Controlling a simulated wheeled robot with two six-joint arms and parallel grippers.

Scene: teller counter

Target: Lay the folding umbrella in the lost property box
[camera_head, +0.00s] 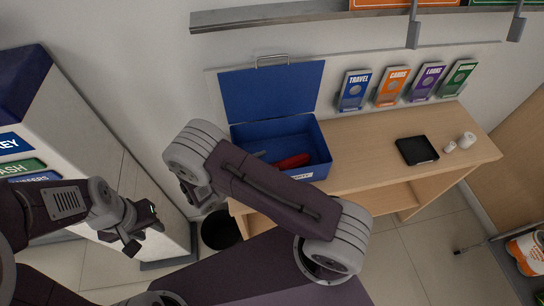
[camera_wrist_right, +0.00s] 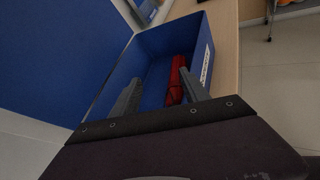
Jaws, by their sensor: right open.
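The red folding umbrella (camera_head: 293,161) lies inside the blue lost property box (camera_head: 318,142), whose lid stands open at the back. In the right wrist view the umbrella (camera_wrist_right: 174,82) lies near the box's labelled wall, partly behind a finger. My right gripper (camera_wrist_right: 160,84) is open, its two grey fingers apart and reaching toward the box, with nothing clasped. In the head view my forearm hides most of that gripper. My left gripper (camera_head: 143,236) hangs away from the box at the lower left, with no object visible in it.
The box stands at the left end of a wooden counter (camera_head: 370,142). A black tray (camera_head: 416,150) and small white items (camera_head: 466,141) lie to its right. Leaflet holders (camera_head: 391,88) line the back. A dark bin (camera_head: 220,229) stands below.

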